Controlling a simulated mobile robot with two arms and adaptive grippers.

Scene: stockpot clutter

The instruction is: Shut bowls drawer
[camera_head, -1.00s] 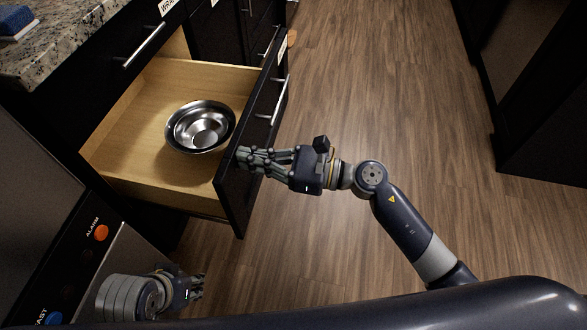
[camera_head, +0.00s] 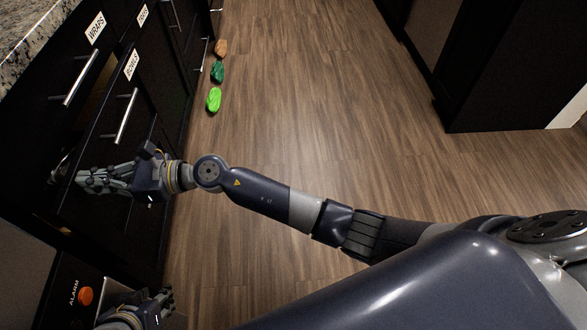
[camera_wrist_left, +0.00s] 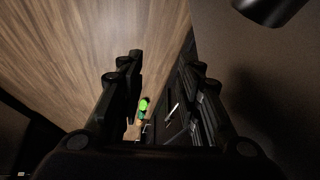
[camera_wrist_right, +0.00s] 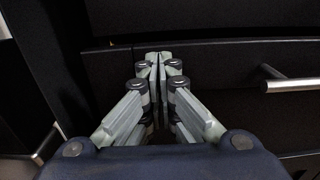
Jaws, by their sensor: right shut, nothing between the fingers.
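The bowls drawer (camera_head: 142,112) has a dark front with a white BOWLS label and a silver bar handle (camera_head: 127,115). It stands most of the way in, with a narrow strip of pale wood inside showing behind its top edge. A bit of shiny metal, likely the bowl (camera_head: 58,163), shows by the fingers; the rest is hidden. My right gripper (camera_head: 84,181) is shut and empty at the near end of the drawer front. In the right wrist view its fingertips (camera_wrist_right: 158,60) are at the front's top edge; contact is unclear. My left gripper (camera_wrist_left: 160,85) is open and empty, low at bottom left.
A wraps drawer handle (camera_head: 80,78) is further left, under the granite counter (camera_head: 30,35). A panel with an orange ALARM button (camera_head: 85,296) is at bottom left. Green, dark green and orange items (camera_head: 217,72) lie on the floor along the cabinets. The wooden floor (camera_head: 300,120) is otherwise clear.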

